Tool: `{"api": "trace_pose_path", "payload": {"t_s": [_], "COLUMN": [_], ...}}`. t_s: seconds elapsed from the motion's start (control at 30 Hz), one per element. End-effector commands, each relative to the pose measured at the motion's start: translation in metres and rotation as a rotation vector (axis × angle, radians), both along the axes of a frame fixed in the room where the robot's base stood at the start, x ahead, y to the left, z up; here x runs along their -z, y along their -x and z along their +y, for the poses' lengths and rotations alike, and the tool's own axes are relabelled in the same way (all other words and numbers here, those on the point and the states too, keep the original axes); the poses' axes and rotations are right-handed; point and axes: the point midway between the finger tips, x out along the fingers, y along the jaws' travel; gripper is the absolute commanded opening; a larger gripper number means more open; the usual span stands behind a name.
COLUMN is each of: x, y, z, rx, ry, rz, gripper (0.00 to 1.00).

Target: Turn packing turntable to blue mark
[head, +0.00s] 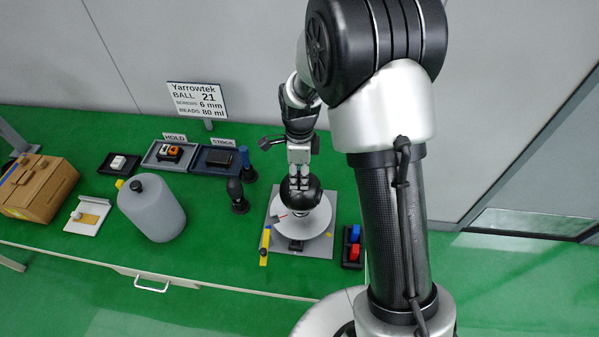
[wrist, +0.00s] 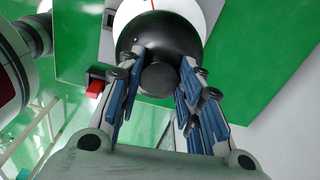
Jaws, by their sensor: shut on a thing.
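The packing turntable (head: 316,226) is a pale round disc on a grey base plate (head: 325,248). A large black rounded body with a knob on top (head: 309,196) stands over its middle. In the wrist view the black body (wrist: 185,28) covers most of the white disc (wrist: 126,13), and a thin red line shows on the disc. My gripper (head: 299,184) reaches down from above and is shut on the black knob (wrist: 158,78), with blue-padded fingers on both sides of it. A red mark shows at the disc's left in the head view. I cannot make out a blue mark on the turntable.
A yellow tool (head: 265,246) lies left of the plate. A black-knobbed stand (head: 237,196), a grey jug (head: 152,210), trays and a cardboard box (head: 38,187) are further left.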

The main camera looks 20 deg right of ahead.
Motion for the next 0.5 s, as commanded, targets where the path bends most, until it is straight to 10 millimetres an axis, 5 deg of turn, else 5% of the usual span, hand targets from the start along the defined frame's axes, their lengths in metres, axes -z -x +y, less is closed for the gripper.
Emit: {"api": "trace_pose_path", "payload": {"t_s": [0.4,0.43,0.5], "x": [-0.0002,-0.0002,-0.0002], "y": [-0.0004,-0.0004,-0.0003], "z": [0.0,0.0,0.0], "rx": [0.006,0.006,0.006], "ry": [0.0,0.0,0.0], "rz": [-0.001,-0.001,-0.001], "gripper": [0.0,0.35,0.39]}}
